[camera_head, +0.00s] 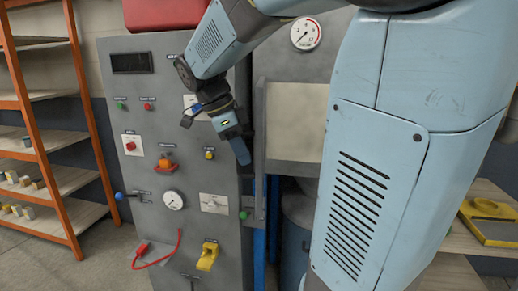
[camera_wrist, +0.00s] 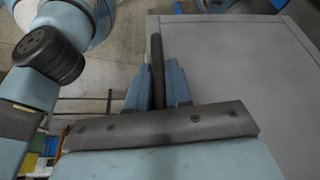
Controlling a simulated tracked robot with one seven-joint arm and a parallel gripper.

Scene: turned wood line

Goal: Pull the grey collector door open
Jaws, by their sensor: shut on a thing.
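The grey collector door (camera_head: 259,130) shows nearly edge-on in the head view, beside a pale inner panel. It appears to stand out from the grey collector, though the exact angle is unclear. In the wrist view, its broad flat grey face (camera_wrist: 235,80) fills the right side. A dark upright bar handle (camera_wrist: 157,50) runs along the door's left edge. My gripper (camera_head: 242,156) is at the left of the door in the head view. In the wrist view my gripper (camera_wrist: 158,68) has its two blue fingers on either side of the bar, shut on it. The bar's lower part is hidden.
A grey control panel (camera_head: 178,95) with buttons, a dial and a red cable stands close left of my gripper. Orange-framed shelves (camera_head: 75,130) stand further left. A yellow tray (camera_head: 490,210) lies on a bench at right. Some grey floor (camera_head: 105,250) is clear.

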